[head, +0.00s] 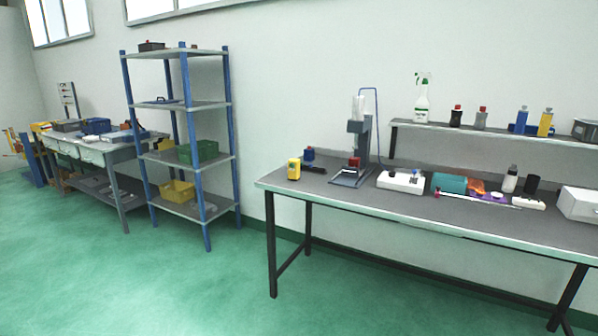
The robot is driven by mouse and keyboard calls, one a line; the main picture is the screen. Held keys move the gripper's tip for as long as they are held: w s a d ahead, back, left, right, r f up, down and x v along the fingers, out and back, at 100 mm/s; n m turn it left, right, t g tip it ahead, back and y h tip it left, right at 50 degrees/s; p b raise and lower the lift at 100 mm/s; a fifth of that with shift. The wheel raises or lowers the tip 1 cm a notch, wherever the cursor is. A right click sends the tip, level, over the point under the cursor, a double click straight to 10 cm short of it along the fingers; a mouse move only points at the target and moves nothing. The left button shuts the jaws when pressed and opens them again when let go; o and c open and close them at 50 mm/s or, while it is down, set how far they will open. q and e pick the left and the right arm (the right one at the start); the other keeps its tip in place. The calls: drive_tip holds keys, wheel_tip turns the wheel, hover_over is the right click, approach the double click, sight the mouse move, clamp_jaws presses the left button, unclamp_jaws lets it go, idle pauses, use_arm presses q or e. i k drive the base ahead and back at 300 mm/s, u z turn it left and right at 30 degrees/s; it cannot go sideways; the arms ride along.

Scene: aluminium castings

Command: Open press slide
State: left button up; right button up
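In the head view, a small bench press (358,140) stands upright at the back of the grey workbench, left of its middle. It has a grey column and base, a pale cylinder on top and a blue hose looping behind it. A dark red part (354,162) sits low on the press, above its base. Whether this is the slide, and whether the slide is open, is too small to tell. Neither of my grippers is in view.
The workbench (330,192) also holds a yellow device (294,169), a white box (401,181) and a teal box (449,183). A blue-posted rack (187,105) stands left. The green floor (190,290) in front is clear.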

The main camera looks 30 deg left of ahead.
sight(353, 170)
drive_tip(key=u, duration=0.1)
drive_tip(key=i, duration=0.5)
drive_tip(key=u, duration=0.55)
drive_tip(key=i, duration=0.75)
drive_tip(key=u, duration=0.35)
